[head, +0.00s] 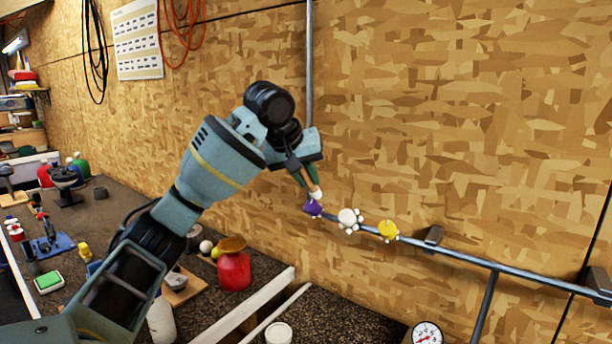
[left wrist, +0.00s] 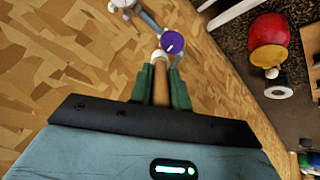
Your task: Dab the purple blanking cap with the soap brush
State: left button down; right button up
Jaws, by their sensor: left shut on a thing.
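The purple blanking cap (head: 313,209) is at the left end of the metal pipe on the wooden wall; it also shows in the left wrist view (left wrist: 172,42). My left gripper (head: 304,177) is shut on the soap brush, whose brown handle (left wrist: 160,88) sits between the green fingers. The brush's pale tip (head: 316,194) is right at the cap in the head view. In the left wrist view the pale tip (left wrist: 160,56) overlaps the cap's near edge; whether they touch is hard to tell. My right gripper is not in view.
A white fitting (head: 348,219) and a yellow one (head: 388,230) sit on the pipe (head: 470,260) right of the cap. A pressure gauge (head: 426,333) is below. A red container (head: 234,270) and several tools stand on the dark bench at left.

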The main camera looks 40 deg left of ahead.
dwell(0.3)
pick_arm(q)
jog(key=shift+r, duration=3.5)
